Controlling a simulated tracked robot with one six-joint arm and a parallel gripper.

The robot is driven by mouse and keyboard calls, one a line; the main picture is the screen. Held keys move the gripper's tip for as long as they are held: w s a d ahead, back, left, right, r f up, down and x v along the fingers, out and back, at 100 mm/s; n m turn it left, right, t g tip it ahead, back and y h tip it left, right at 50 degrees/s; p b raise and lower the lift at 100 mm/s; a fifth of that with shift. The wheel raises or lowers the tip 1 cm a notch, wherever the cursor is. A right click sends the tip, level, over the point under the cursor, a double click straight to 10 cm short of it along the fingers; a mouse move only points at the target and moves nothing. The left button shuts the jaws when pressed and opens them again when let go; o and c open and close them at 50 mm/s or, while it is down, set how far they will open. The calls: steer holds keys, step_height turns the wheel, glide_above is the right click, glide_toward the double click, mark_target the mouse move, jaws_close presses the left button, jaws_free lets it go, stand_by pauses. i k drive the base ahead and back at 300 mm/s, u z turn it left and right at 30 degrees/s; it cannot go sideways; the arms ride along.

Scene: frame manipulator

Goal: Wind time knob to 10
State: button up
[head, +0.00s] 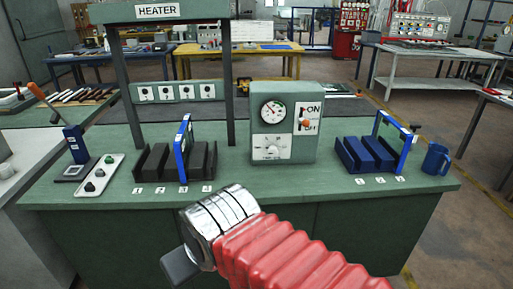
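A grey-green control box (256,158) stands upright at the middle of the green bench. Its lower front has a white panel with a small pale knob (272,149), which looks like the time knob. The dial marks and pointer setting are too small to read. My arm comes in from the bottom right. The dark end of my gripper (179,266) is low, in front of the bench and left of the box, well apart from the knob. Its fingers cannot be made out, and I see nothing held in it.
The box also bears a round gauge (273,111) and an ON/OFF switch with an orange lever (306,121). Dark slotted blocks (153,163) with a blue frame stand left; blue blocks (365,154) stand right. A blue mug (436,159) is near the right edge. A HEATER frame (157,11) rises behind.

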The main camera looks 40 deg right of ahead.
mark_target(273, 151)
steer(key=u, duration=0.05)
steer(key=i, duration=0.9)
steer(key=z, duration=0.25)
